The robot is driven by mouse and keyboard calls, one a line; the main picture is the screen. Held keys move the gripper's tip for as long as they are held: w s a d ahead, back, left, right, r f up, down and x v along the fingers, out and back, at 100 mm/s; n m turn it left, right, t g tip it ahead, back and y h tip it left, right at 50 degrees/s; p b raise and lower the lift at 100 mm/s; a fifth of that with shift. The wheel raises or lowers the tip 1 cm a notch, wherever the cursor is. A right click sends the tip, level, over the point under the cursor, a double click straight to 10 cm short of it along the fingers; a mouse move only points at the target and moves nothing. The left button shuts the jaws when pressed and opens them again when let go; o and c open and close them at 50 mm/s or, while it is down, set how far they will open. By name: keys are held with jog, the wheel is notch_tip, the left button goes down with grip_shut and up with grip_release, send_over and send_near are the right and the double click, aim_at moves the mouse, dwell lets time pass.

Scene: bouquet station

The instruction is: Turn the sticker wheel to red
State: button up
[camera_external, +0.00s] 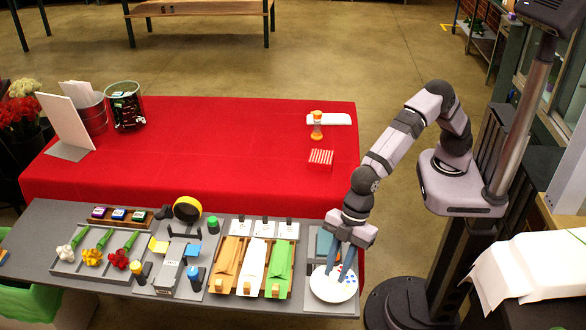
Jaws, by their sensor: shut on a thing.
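The sticker wheel (322,291) is a white disc with small coloured dots, red and blue among them, on a grey board at the right end of the grey bench. My gripper (340,268) points down over the wheel, its bluish fingers shut at the disc's upper middle. What they grip is hidden by the fingers; it appears to be a part of the wheel. Which dot is the selected one is too small to tell.
Left of the wheel stands a wooden rack (253,268) with orange, white and green wraps. Further left are a grey device (170,268) and a tray of flowers (95,250). Behind, a red-covered table (220,150) holds a glue bottle (317,125) and a striped box (320,160).

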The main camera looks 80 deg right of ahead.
jog(key=n, duration=0.1)
jog(key=n+g+b, duration=0.1)
jog(key=n, duration=0.1)
jog(key=shift+w+f+y, duration=0.1)
jog(key=shift+w+y, duration=0.1)
jog(key=shift+y, duration=0.1)
jog(key=shift+w+n+g+b, duration=0.1)
jog(key=shift+n+g+b, duration=0.5)
jog(key=shift+n, duration=0.9)
jog(key=o, duration=0.8)
jog(key=shift+b+v, duration=0.65)
jog(key=shift+v, duration=3.15)
